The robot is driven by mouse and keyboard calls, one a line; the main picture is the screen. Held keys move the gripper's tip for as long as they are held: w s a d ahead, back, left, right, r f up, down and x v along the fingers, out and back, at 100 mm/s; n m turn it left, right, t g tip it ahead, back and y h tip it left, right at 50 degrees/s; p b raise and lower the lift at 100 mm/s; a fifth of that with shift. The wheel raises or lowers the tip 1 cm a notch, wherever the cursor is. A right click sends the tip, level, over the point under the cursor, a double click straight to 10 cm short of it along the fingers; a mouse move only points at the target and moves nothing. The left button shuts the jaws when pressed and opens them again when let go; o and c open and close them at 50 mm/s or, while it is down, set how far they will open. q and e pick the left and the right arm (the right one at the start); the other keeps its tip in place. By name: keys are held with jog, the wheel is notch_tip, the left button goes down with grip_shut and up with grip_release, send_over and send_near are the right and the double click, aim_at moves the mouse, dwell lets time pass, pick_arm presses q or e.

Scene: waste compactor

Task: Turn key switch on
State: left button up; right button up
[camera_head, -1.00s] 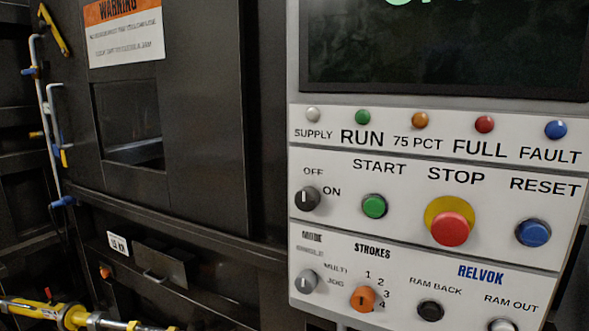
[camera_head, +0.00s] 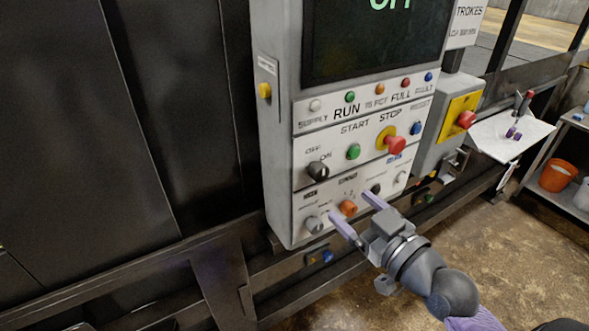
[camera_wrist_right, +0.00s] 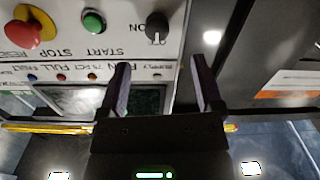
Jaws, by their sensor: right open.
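The key switch (camera_head: 318,170) is a dark round knob under the OFF and ON labels on the grey control panel (camera_head: 300,222). Its exact pointer angle is too small to tell in the head view. My right gripper (camera_head: 352,206) is open and empty, low in front of the panel and below and right of the switch. In the right wrist view, which is upside down, the switch (camera_wrist_right: 156,38) lies beyond the gap between the open fingers (camera_wrist_right: 160,68), with no contact seen. My left gripper is not in view.
Near the switch are a green START button (camera_head: 354,151), a red STOP button (camera_head: 395,146), a grey mode knob (camera_head: 314,224) and an orange strokes knob (camera_head: 348,208). A dark screen (camera_head: 372,38) sits above. A yellow box with a red button (camera_head: 466,119) stands right.

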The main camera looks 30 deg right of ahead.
aim_at(323, 176)
jog(key=w, duration=0.2)
jog(key=w+p, duration=0.1)
jog(key=w, duration=0.2)
jog(key=w+p, duration=0.1)
jog(key=w, duration=0.2)
jog(key=shift+w+a+r, duration=0.25)
jog(key=shift+r, duration=0.1)
jog(key=shift+w+f, duration=0.1)
jog(key=shift+w, duration=0.5)
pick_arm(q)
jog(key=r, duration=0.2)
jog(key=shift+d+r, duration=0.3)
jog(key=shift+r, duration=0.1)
pick_arm(e)
grip_shut()
